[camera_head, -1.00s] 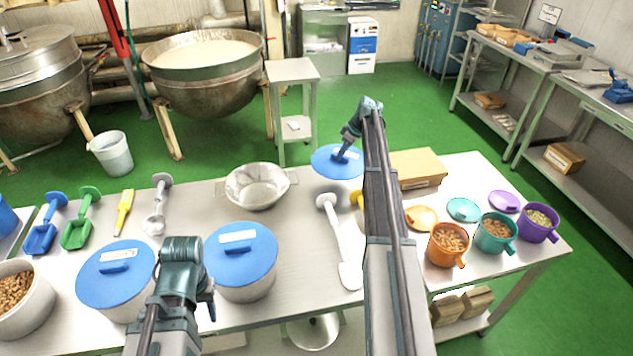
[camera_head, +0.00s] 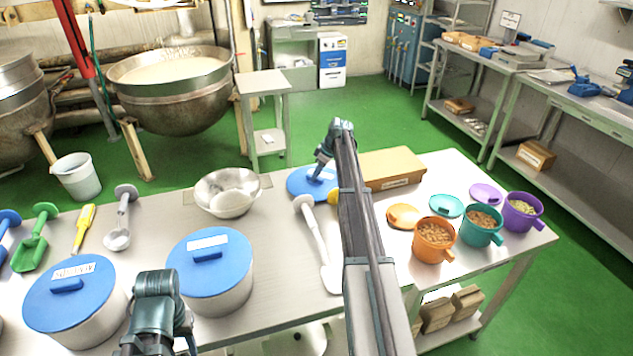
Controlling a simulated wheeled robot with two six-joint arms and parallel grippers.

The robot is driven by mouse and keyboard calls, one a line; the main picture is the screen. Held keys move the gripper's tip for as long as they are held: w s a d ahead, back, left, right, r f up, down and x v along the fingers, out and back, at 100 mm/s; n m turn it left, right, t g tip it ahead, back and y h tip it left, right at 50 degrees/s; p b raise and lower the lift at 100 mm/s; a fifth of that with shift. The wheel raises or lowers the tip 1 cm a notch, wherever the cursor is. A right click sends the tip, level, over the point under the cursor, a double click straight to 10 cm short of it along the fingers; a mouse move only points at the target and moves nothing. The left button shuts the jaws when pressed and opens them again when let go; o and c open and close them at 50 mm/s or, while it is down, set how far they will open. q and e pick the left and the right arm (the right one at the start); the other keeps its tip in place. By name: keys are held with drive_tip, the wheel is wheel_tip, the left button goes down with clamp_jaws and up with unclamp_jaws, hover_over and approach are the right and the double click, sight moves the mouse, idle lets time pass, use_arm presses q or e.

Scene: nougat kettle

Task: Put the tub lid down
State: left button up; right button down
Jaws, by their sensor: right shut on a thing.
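The blue tub lid (camera_head: 300,186) with a pale label is at the back edge of the table, between the metal bowl and the cardboard box. My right gripper (camera_head: 320,174) is shut on the lid's handle from above. The lid looks level and at or just above the tabletop; I cannot tell if it touches. Two white tubs with blue lids stand at the front left, one at the left (camera_head: 85,325) and one nearer the middle (camera_head: 225,296). My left gripper (camera_head: 186,343) is low in front, between these tubs, its fingers mostly hidden by its wrist.
A metal bowl (camera_head: 222,207) lies left of the lid. A cardboard box (camera_head: 392,168) is to the right, with orange (camera_head: 434,243), teal (camera_head: 482,229) and purple (camera_head: 522,214) cups beyond my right arm.

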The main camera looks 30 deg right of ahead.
use_arm(q)
drive_tip(key=shift+f, duration=0.15)
use_arm(e)
drive_tip(key=shift+f, duration=0.15)
use_arm(q)
drive_tip(key=shift+f, duration=0.1)
drive_tip(key=shift+f, duration=0.15)
use_arm(e)
drive_tip(key=shift+f, duration=0.2)
drive_tip(key=c, duration=0.7)
unclamp_jaws()
drive_tip(key=shift+c, duration=0.2)
use_arm(q)
drive_tip(key=shift+r, duration=0.25)
use_arm(e)
drive_tip(key=shift+r, duration=0.2)
use_arm(q)
drive_tip(key=shift+r+p, duration=0.5)
drive_tip(key=shift+p, duration=0.15)
use_arm(e)
drive_tip(key=shift+s+d+r, duration=0.1)
drive_tip(key=shift+s+r, duration=0.05)
drive_tip(key=shift+r, duration=0.35)
use_arm(q)
wheel_tip(320, 180, up, 10)
drive_tip(key=p, duration=1)
use_arm(e)
drive_tip(key=v, duration=1.1)
